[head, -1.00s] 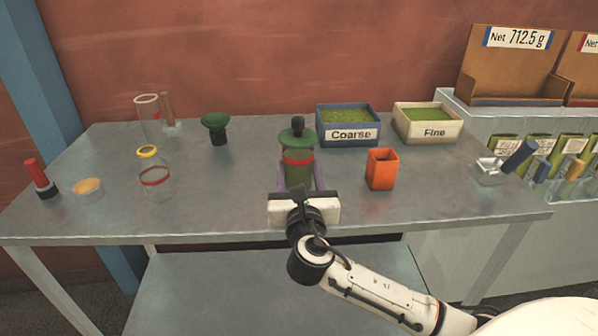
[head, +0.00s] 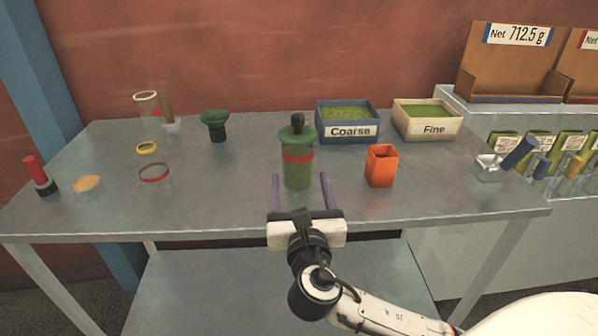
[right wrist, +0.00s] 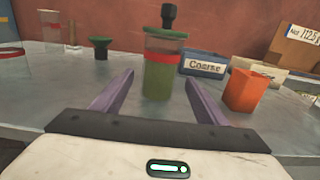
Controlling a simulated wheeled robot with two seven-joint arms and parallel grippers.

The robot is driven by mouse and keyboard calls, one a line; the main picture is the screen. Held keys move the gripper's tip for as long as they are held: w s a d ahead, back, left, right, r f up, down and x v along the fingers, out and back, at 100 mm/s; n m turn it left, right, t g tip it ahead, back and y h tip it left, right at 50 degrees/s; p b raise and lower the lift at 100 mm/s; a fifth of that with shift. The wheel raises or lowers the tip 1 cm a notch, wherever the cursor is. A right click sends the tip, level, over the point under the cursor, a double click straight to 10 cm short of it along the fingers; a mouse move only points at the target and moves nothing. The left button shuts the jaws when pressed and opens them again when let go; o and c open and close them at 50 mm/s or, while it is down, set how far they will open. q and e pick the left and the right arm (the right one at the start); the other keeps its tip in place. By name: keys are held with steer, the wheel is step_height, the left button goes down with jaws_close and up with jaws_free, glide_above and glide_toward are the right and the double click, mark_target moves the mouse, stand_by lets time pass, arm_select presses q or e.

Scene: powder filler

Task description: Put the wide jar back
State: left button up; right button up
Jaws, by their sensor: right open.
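The wide jar, as I take it, is the clear jar (head: 298,168) with green powder, a red band, and a green lid with a black knob. It stands upright on the table in front of the blue Coarse bin. It also shows in the right wrist view (right wrist: 160,75). My right gripper (head: 301,178) is open, its two purple fingers apart and empty. It sits just in front of the jar, pointing at it, with the jar beyond the fingertips in the right wrist view (right wrist: 158,76). My left gripper is not in view.
The blue Coarse bin (head: 348,131) and cream Fine bin (head: 432,130) stand at the back. An orange cup (head: 381,168) is right of the jar. A green funnel (head: 215,122), clear glass with a red band (head: 154,173) and red-handled tool (head: 37,172) are left. The table (head: 230,195) is clear at front.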

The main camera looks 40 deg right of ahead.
steer(key=v, duration=0.5)
steer(key=shift+s+a, duration=0.2)
steer(key=shift+s, duration=0.1)
